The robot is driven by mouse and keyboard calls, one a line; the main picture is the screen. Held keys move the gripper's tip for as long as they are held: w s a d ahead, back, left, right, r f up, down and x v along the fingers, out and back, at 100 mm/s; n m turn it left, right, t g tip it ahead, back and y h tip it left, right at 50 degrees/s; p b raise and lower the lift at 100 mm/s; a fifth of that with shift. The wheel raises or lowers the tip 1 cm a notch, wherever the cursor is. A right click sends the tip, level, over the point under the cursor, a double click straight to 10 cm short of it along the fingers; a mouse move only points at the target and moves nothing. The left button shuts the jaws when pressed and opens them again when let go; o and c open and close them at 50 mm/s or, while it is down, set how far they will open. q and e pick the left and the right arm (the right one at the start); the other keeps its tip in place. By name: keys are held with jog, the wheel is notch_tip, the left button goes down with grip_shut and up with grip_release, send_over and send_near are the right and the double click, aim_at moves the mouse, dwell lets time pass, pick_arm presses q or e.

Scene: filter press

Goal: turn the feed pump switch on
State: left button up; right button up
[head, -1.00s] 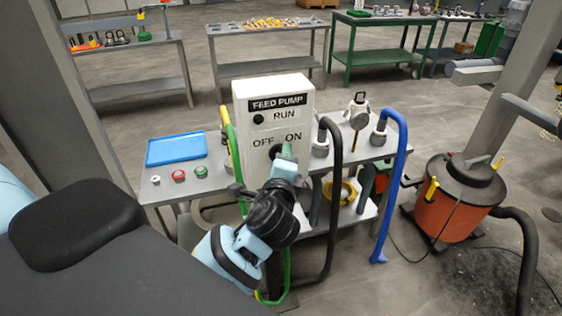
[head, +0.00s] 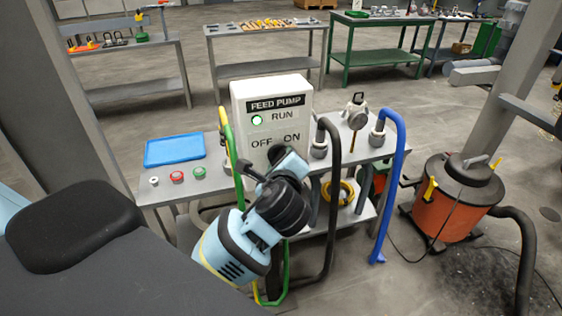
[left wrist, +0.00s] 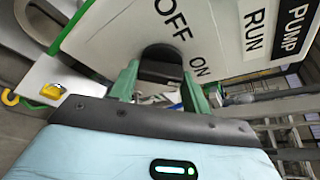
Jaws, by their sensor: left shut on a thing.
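The white feed pump box (head: 293,103) stands on the grey table, with the labels RUN, OFF and ON on its front. Its run lamp (head: 257,120) glows green. The black switch knob (head: 275,153) is below the OFF and ON labels, partly hidden by my left gripper (head: 284,160). In the left wrist view, the knob (left wrist: 161,66) sits between the green fingers of my left gripper (left wrist: 161,84), which is shut on it. The panel lettering looks tilted there. My right gripper is not in view.
A blue tray (head: 175,150) and red and green buttons (head: 177,176) are left of the box. Green, black (head: 334,190) and blue (head: 397,170) hoses hang around the table. An orange vacuum (head: 452,205) stands at the right.

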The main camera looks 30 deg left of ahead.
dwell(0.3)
pick_arm(q)
jog(key=o, duration=1)
jog(key=shift+c, duration=0.2)
jog(key=v, duration=0.8)
jog(key=shift+w+f, duration=0.1)
jog(key=shift+w, duration=0.05)
